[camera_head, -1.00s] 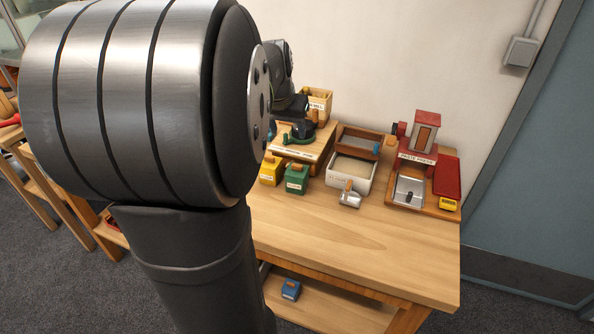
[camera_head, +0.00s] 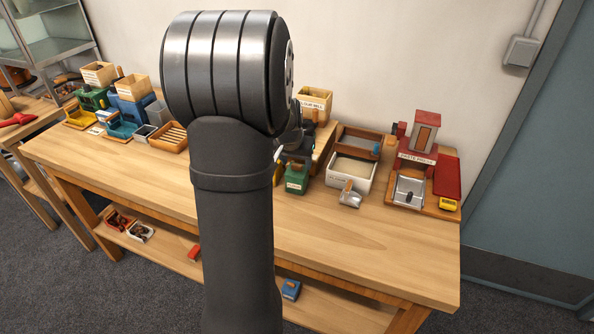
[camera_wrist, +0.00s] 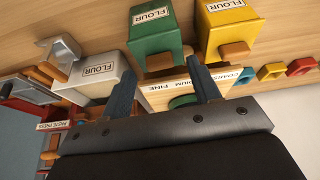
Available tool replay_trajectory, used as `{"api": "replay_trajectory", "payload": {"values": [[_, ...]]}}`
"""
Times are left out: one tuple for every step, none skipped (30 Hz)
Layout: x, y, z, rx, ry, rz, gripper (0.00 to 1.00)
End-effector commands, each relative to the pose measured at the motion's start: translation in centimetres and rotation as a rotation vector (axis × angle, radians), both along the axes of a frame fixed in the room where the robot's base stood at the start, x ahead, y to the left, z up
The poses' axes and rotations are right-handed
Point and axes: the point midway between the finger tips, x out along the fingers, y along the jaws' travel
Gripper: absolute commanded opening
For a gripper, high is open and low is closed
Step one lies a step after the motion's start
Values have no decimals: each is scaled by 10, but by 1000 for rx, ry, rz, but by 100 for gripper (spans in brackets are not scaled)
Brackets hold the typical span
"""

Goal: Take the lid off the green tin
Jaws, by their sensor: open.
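The green tin (camera_head: 297,182) stands on the table at the front edge of the wooden mill stand in the head view. In the wrist view, the green tin (camera_wrist: 155,32) shows a white FLOUR label and a wooden knob (camera_wrist: 158,61) at its lid end. My gripper (camera_wrist: 162,88) is open and empty, with its two dark fingers apart to either side of that knob; they appear short of it. The lid's seam is not clear. In the head view, my arm partly hides the gripper.
A yellow tin (camera_wrist: 226,32) stands close beside the green one. A white flour box (camera_head: 350,169) and a metal scoop (camera_head: 349,196) are to its right. The paste press (camera_head: 416,157) stands farther right. The front of the table (camera_head: 350,235) is clear.

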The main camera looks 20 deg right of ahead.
Motion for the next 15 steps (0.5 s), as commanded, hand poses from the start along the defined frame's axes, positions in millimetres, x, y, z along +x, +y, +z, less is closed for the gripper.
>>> {"api": "replay_trajectory", "payload": {"values": [[2,-2,-6,1,1,0,56],[3,-2,-8,0,0,0,56],[4,-3,-11,-1,-1,0,56],[5,-4,-13,-1,-1,0,56],[5,-4,-14,-1,-1,0,56],[5,-4,-14,0,-1,0,56],[5,-4,-15,0,-1,0,56],[5,-4,-14,-1,-2,0,56],[5,-4,-14,-1,-2,0,56],[5,-4,-14,-1,-2,0,56],[5,-4,-14,-1,-2,0,56],[5,-4,-14,-1,-2,0,54],[5,-4,-14,-1,-2,0,48],[5,-4,-14,-1,-2,0,43],[5,-4,-14,-1,-2,0,35]]}}
